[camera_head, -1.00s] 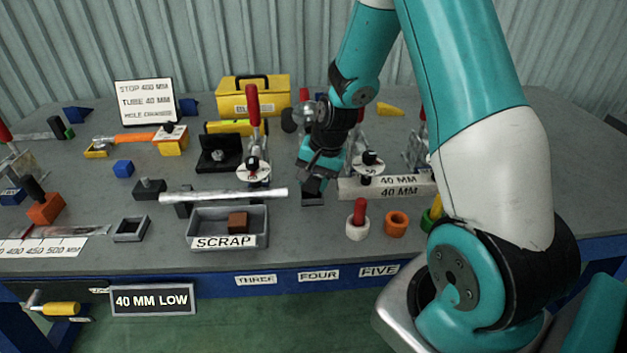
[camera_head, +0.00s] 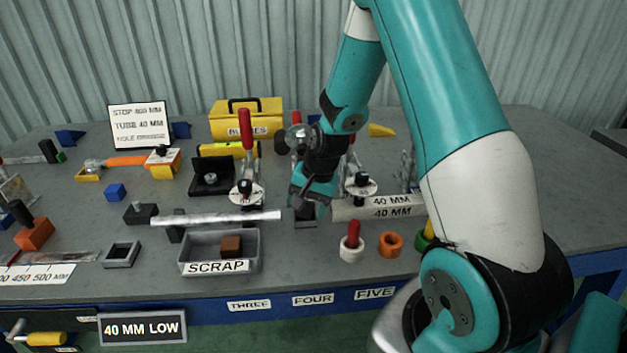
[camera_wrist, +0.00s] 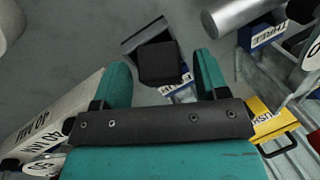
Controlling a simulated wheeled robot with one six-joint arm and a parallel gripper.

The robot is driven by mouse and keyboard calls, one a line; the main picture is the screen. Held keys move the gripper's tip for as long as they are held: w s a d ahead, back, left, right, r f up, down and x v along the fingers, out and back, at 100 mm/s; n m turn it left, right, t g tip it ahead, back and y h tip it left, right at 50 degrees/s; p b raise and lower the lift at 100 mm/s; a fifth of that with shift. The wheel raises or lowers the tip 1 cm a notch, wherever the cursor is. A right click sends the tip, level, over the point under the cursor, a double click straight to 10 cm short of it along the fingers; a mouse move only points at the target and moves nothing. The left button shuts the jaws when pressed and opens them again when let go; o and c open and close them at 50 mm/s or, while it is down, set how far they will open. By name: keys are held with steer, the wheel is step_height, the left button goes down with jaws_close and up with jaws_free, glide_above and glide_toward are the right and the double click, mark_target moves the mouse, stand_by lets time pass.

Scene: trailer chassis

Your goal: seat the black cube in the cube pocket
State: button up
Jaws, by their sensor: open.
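The black cube (camera_wrist: 158,62) shows in the wrist view between the two fingers of my gripper (camera_wrist: 160,75). The fingers stand apart, with a visible gap on each side of the cube. A dark square with a pale grey rim (camera_wrist: 128,43) shows behind and beside the cube; the cube covers much of it, and I cannot tell whether the cube sits fully down in it. In the head view my gripper (camera_head: 308,207) points down at the table right of the scrap tray, with a small dark block (camera_head: 305,222) under it. An empty square grey frame (camera_head: 122,254) lies at left.
The scrap tray (camera_head: 258,252) holds a brown block. A silver tube (camera_head: 215,218) lies behind it. A 40 MM block (camera_head: 385,207) and upright clamps stand close right of my gripper. White and orange rings (camera_head: 391,244) lie at front right.

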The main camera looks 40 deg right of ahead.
steer(key=w+v, duration=0.1)
steer(key=v, duration=1.6)
steer(key=s+a+r+n+y, duration=0.15)
steer(key=s+a+n, duration=0.25)
steer(key=a, duration=0.4)
steer(key=s+a+r+n, duration=0.25)
steer(key=a+n, duration=0.25)
steer(key=a, duration=0.3)
steer(key=s+a+n+g, duration=0.2)
steer(key=s+a+n, duration=0.6)
steer(key=s, duration=0.5)
steer(key=shift+a+r+y, duration=0.4)
steer(key=shift+a+y, duration=0.05)
steer(key=shift+a, duration=0.1)
